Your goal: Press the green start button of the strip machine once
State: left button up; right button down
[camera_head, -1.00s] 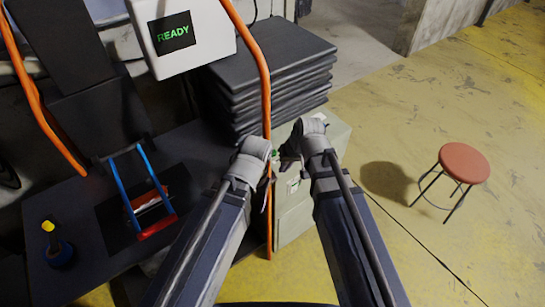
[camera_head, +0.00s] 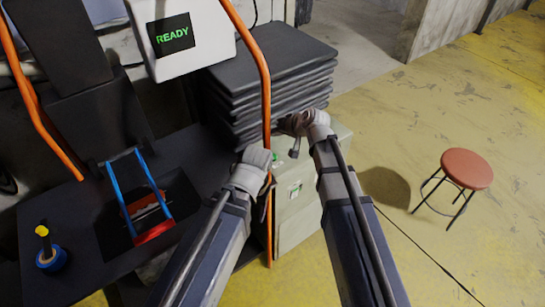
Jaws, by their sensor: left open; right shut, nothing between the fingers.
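The white display box (camera_head: 183,36) at the upper left shows READY in green. A pale grey cabinet (camera_head: 297,222) stands below centre, with a small green and white label or control (camera_head: 295,190) on its front. A small green spot (camera_head: 276,157), possibly the start button, shows on the cabinet between my grippers. My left gripper (camera_head: 269,183) is open at the cabinet's left side, partly hidden by its own wrist. My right gripper (camera_head: 294,151) is shut and empty above the cabinet's top. I cannot tell whether either touches the cabinet.
A stack of black slabs (camera_head: 270,85) stands behind the cabinet. An orange tube (camera_head: 263,75) runs down beside my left gripper. On the left, a black bench holds a blue-railed red device (camera_head: 155,232) and a blue roll (camera_head: 52,259). A red stool (camera_head: 467,169) stands on open yellow floor.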

aim_at(274, 158)
jog(key=shift+f+b, duration=4.2)
jog(key=shift+f, duration=0.2)
jog(key=shift+f+b, duration=0.35)
jog(key=shift+b, duration=0.05)
jog(key=shift+f+b, duration=0.4)
jog(key=shift+f, duration=0.05)
jog(key=shift+r, duration=0.2)
jog(key=shift+r+p, duration=0.7)
jog(key=shift+p, duration=0.15)
notch_tip(274, 158, up, 5)
jog(key=p, duration=0.5)
